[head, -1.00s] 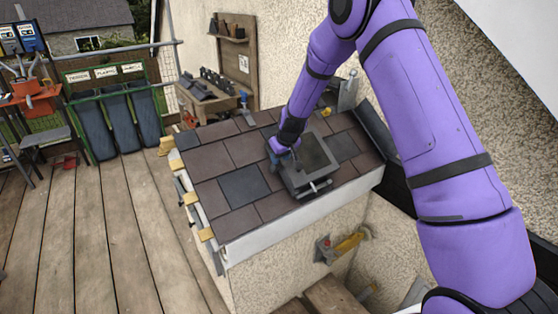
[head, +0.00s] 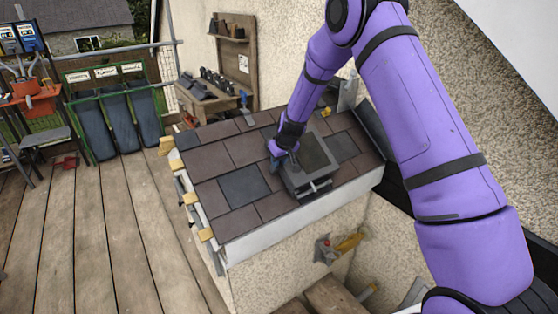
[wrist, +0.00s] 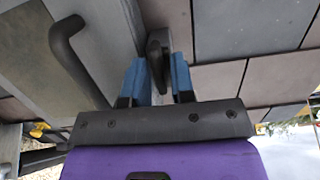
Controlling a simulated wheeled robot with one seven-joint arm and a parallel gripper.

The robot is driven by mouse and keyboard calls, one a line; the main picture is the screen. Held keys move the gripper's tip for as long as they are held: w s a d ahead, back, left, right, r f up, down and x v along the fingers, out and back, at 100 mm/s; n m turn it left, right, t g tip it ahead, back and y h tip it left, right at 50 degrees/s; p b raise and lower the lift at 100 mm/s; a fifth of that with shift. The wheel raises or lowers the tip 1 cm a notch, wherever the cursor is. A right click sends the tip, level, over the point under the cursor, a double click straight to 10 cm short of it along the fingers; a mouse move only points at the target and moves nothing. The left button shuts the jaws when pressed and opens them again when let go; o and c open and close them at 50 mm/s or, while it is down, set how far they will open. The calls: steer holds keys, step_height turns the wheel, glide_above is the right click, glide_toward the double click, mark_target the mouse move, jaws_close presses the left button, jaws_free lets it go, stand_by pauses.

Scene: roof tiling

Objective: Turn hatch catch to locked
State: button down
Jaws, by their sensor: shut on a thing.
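The roof hatch (head: 312,152) is a grey framed square set in the tiled roof. Its frame also fills the left of the wrist view, with a dark curved handle (wrist: 72,58) on it. My gripper (head: 279,158) is at the left edge of the hatch in the head view. In the wrist view its blue fingers (wrist: 159,82) stand on both sides of the dark hatch catch (wrist: 157,52) at the frame's edge and are shut on it. The catch points roughly along the frame edge. In the head view the catch is hidden behind my gripper.
Brown and dark tiles (head: 215,157) surround the hatch. A blue-handled tool (head: 245,105) and a grey metal piece (head: 348,92) lie towards the roof's back. The plank deck (head: 110,240) at left is mostly clear.

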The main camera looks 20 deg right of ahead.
steer(key=m+y, duration=0.1)
steer(key=m, duration=0.3)
steer(key=shift+d, duration=0.15)
steer(key=m, duration=0.4)
steer(key=shift+d+y, duration=0.1)
steer(key=shift+y, duration=0.3)
steer(key=m, duration=0.4)
steer(key=m+t+y, duration=0.1)
steer(key=m, duration=0.3)
steer(key=shift+s+d+f+m, duration=0.1)
steer(key=shift+s+f+m, duration=0.05)
steer(key=shift+m, duration=0.15)
steer(key=c, duration=1.2)
jaws_free()
